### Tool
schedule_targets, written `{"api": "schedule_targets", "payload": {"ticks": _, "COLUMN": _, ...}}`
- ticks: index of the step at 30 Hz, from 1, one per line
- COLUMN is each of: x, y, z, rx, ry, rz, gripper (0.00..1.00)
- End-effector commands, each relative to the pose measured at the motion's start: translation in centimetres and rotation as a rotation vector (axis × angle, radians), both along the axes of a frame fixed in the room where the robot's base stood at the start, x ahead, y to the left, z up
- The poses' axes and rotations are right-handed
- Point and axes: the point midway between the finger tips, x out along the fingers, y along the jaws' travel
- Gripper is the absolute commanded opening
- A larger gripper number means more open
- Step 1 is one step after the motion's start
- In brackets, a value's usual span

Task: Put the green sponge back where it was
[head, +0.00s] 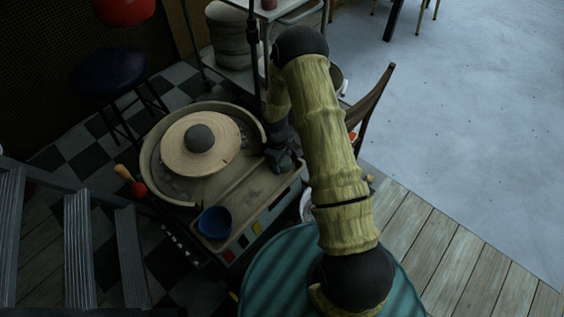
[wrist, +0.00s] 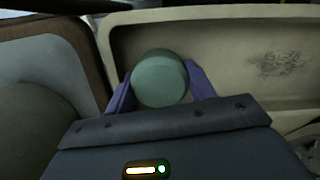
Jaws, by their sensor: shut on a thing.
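The green sponge (wrist: 160,80) is a pale green round piece in the wrist view. It sits between the two purple fingers of my gripper (wrist: 159,84), which is shut on it. Behind it is the beige tray (wrist: 225,50) of the pottery wheel. In the head view my gripper (head: 282,160) is over the right side of the tray (head: 258,187), near its right corner. The sponge cannot be made out there. I cannot tell whether the sponge touches the tray.
The wheel head (head: 180,155) carries a dark round lump (head: 199,138) at the left. A blue bowl (head: 214,222) stands on the tray's near end. A wooden chair (head: 372,105) and a shelf cart (head: 270,12) are close behind. The tray between bowl and gripper looks clear.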

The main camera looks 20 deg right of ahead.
Motion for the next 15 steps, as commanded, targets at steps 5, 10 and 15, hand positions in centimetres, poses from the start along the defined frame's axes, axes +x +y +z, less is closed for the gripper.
{"api": "schedule_targets", "payload": {"ticks": 5, "x": 0.01, "y": 0.00, "z": 0.06, "rx": 0.000, "ry": 0.000, "rz": 0.000, "gripper": 0.36}}
{"api": "schedule_targets", "payload": {"ticks": 10, "x": 0.00, "y": 0.01, "z": -0.18, "rx": 0.000, "ry": 0.000, "rz": 0.000, "gripper": 0.64}}
{"api": "schedule_targets", "payload": {"ticks": 15, "x": 0.00, "y": 0.01, "z": -0.17, "rx": 0.000, "ry": 0.000, "rz": 0.000, "gripper": 0.64}}
